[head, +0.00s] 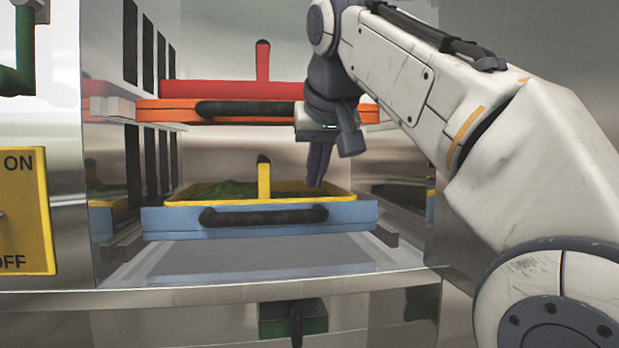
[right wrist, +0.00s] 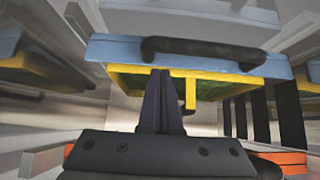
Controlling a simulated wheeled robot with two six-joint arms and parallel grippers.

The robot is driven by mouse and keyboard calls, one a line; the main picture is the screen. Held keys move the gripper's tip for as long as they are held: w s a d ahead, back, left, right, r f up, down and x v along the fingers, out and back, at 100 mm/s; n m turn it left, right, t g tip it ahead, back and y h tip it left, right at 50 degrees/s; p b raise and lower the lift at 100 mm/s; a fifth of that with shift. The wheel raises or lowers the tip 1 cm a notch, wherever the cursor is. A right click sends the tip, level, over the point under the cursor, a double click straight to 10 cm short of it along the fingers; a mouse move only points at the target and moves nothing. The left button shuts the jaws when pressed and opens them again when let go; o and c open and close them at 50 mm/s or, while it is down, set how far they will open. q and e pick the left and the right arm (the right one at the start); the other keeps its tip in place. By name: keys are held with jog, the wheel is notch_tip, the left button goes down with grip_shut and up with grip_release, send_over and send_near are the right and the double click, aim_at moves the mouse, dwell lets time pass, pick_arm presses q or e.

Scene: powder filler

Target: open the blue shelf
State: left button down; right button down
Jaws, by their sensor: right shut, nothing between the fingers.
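The blue shelf (head: 165,222) sits low in the metal cabinet, with a dark handle (head: 264,215) across its front. It holds a yellow tray (head: 345,195) with green contents and an upright yellow grip. My right gripper (head: 317,182) points down behind the blue front, at the tray's right part; its fingers are together and hold nothing. In the right wrist view the blue shelf (right wrist: 115,47) and handle (right wrist: 203,50) appear inverted beyond the shut fingers (right wrist: 161,75). Whether the fingertips touch the tray or shelf is unclear. My left gripper is out of view.
An orange shelf (head: 165,110) with a dark handle and a red tray (head: 220,88) is above, close to my right wrist. Metal cabinet walls stand on both sides. A yellow ON/OFF panel (head: 25,210) is at the left, and a green block (head: 293,318) is below.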

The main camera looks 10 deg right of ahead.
aim_at(311, 210)
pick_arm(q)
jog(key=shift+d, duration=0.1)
pick_arm(e)
jog(key=x, duration=0.7)
jog(key=shift+w+d+f, duration=0.1)
jog(key=shift+w+f, duration=0.1)
jog(key=shift+f, duration=0.1)
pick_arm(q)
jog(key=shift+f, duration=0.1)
pick_arm(e)
jog(key=shift+s, duration=0.15)
